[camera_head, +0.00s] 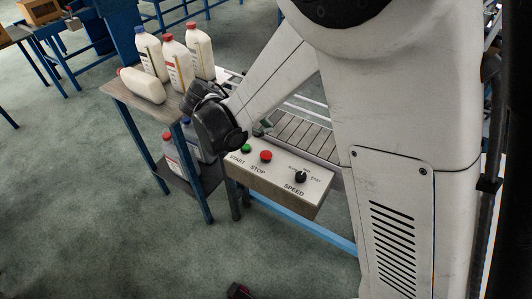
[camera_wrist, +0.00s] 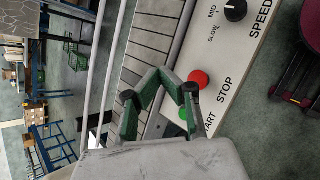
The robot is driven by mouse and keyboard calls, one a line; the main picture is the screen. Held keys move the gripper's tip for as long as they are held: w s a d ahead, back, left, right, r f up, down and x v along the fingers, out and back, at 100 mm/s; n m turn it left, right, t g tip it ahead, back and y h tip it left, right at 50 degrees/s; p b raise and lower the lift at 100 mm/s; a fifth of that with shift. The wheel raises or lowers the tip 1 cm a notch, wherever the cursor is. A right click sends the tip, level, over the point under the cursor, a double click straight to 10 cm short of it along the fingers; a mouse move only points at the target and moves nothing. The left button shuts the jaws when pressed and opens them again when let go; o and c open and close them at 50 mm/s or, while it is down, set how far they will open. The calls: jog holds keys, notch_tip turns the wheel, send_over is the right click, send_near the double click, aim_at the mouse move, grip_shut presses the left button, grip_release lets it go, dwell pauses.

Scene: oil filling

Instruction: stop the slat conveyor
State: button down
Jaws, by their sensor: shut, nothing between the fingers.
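The control box (camera_head: 280,184) has a green START button (camera_head: 246,149), a red STOP button (camera_head: 265,156) and a black SPEED knob (camera_head: 300,177). The slat conveyor (camera_head: 305,133) runs behind the box. In the wrist view, my gripper (camera_wrist: 162,72) is shut and empty, its green fingers meeting over the slats. The red STOP button (camera_wrist: 198,78) shows just right of the fingers, and the green button (camera_wrist: 184,114) is partly hidden by one finger. I cannot tell any contact with the buttons. In the head view, my dark wrist hides most of the gripper.
A small table (camera_head: 121,92) left of the box holds several white bottles (camera_head: 151,54), one lying on its side. More bottles (camera_head: 173,155) stand on its lower shelf. Blue-framed benches are at the back left.

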jog(key=b, duration=0.4)
send_over(265, 155)
notch_tip(265, 155, down, 7)
jog(key=shift+w+f, duration=0.1)
jog(key=shift+f, duration=0.05)
jog(key=shift+f+b, duration=0.7)
jog(key=shift+f, duration=0.1)
dwell(0.7)
jog(key=shift+f+b, duration=0.35)
jog(key=shift+b, duration=0.2)
jog(key=shift+f+b, duration=0.45)
jog(key=shift+b, duration=0.1)
dwell(0.6)
jog(key=shift+r, duration=0.15)
jog(key=shift+r+p, duration=0.4)
jog(key=shift+r, duration=0.4)
jog(key=shift+r, duration=0.1)
jog(key=shift+r+p, duration=1.2)
jog(key=shift+r, duration=1.2)
